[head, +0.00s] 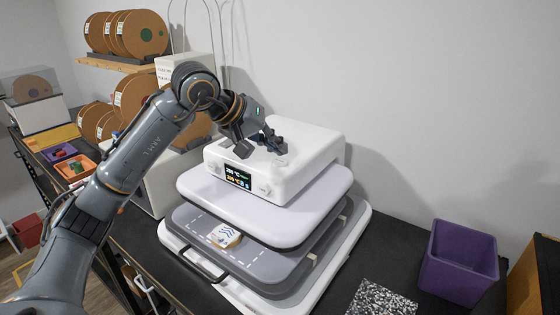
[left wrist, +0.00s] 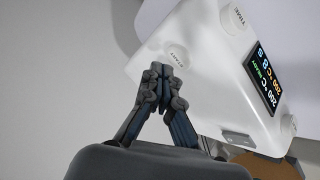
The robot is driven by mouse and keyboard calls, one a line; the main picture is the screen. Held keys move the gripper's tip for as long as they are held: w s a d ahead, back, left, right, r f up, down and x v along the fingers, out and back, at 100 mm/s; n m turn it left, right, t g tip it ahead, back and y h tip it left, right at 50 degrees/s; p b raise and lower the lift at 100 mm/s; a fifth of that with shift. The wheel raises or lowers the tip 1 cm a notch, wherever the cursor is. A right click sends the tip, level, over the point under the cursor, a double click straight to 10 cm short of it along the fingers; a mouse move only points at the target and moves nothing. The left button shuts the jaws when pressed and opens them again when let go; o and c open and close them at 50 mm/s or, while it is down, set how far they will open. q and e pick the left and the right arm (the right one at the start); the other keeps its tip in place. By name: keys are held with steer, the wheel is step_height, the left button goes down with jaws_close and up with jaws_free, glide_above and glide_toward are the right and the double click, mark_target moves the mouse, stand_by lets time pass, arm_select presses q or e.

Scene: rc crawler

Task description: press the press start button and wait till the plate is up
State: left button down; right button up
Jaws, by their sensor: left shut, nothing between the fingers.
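The heat press is a white machine (head: 313,160) with a small display (head: 238,177) on its front. Its pale upper plate (head: 270,203) sits above the grey lower plate (head: 277,258), with a gap between them. A small white item with blue wavy marks (head: 224,236) lies on the lower plate. My left gripper (head: 277,147) is shut and empty over the top of the housing. In the left wrist view its fingertips (left wrist: 160,72) are at the edge of the round start button (left wrist: 177,56); I cannot tell whether they touch it. My right gripper is not in view.
A purple bin (head: 458,262) and a speckled sheet (head: 381,299) are on the dark bench at right. Spools (head: 136,35) stand on a shelf behind my left arm. A second button (left wrist: 234,18) and the lit display (left wrist: 264,76) are near the start button.

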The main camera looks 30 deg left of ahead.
mark_target(276, 162)
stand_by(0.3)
arm_select(q)
steer(key=shift+f+b, duration=0.4)
steer(key=shift+f+b, duration=0.4)
steer(key=shift+f, duration=0.1)
stand_by(0.5)
steer(key=shift+r, duration=0.15)
steer(key=shift+r+p, duration=0.75)
step_height(276, 162, up, 5)
steer(key=p, duration=0.4)
stand_by(0.5)
